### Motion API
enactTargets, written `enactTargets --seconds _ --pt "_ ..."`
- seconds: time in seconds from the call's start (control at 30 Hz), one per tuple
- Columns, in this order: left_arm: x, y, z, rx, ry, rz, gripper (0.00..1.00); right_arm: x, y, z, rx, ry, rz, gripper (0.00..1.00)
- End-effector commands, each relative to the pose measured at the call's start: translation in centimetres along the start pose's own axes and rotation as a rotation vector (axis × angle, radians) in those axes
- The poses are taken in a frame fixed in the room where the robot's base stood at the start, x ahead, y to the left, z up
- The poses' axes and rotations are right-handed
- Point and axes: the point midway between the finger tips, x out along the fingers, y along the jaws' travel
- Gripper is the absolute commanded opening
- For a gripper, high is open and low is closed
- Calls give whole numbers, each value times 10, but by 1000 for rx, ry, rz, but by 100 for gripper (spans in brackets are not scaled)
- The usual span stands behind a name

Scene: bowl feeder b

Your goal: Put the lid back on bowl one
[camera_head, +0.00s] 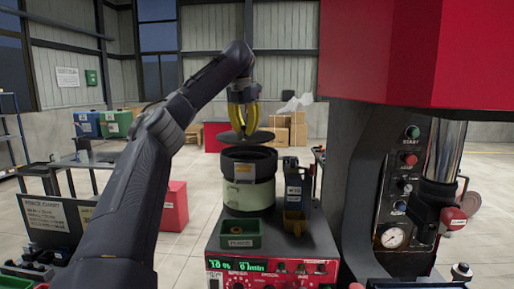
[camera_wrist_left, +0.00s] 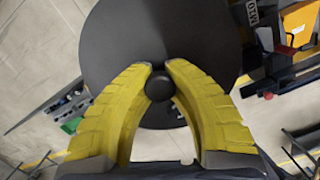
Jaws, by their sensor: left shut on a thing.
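The dark round lid (camera_head: 258,137) is held above the bowl in the head view. It fills the upper middle of the left wrist view (camera_wrist_left: 160,40), with its round knob (camera_wrist_left: 159,86) between my fingertips. My left gripper (camera_head: 243,130), with yellow fingers, is shut on the lid by this knob. The bowl (camera_head: 249,188) is a pale green pot with a dark upper rim and a label. It stands on the feeder base below the lid, and a gap shows between lid and rim. My right gripper is not in view.
A small green tray (camera_head: 240,238) stands in front of the bowl, and a dark blue bin (camera_head: 293,200) stands to its right. The red-and-black press (camera_head: 400,150) rises close on the right. A red control panel (camera_head: 270,268) is at the front.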

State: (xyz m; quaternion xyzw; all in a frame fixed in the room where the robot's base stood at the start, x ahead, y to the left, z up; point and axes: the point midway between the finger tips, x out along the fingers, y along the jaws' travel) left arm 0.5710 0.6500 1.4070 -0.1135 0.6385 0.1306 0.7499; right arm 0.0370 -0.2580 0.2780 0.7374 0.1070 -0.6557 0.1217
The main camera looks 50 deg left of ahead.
Motion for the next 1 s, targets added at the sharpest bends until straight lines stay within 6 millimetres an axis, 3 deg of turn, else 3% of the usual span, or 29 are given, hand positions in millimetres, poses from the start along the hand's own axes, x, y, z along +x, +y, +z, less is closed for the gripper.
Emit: enactTargets --seconds 0.53,0.97,1.0 --pt "47 0 -8 1 0 -1 0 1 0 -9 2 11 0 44" --pt "51 0 -8 1 -1 0 0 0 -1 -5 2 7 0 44" --pt "51 0 -8 1 -1 1 19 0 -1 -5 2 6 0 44"
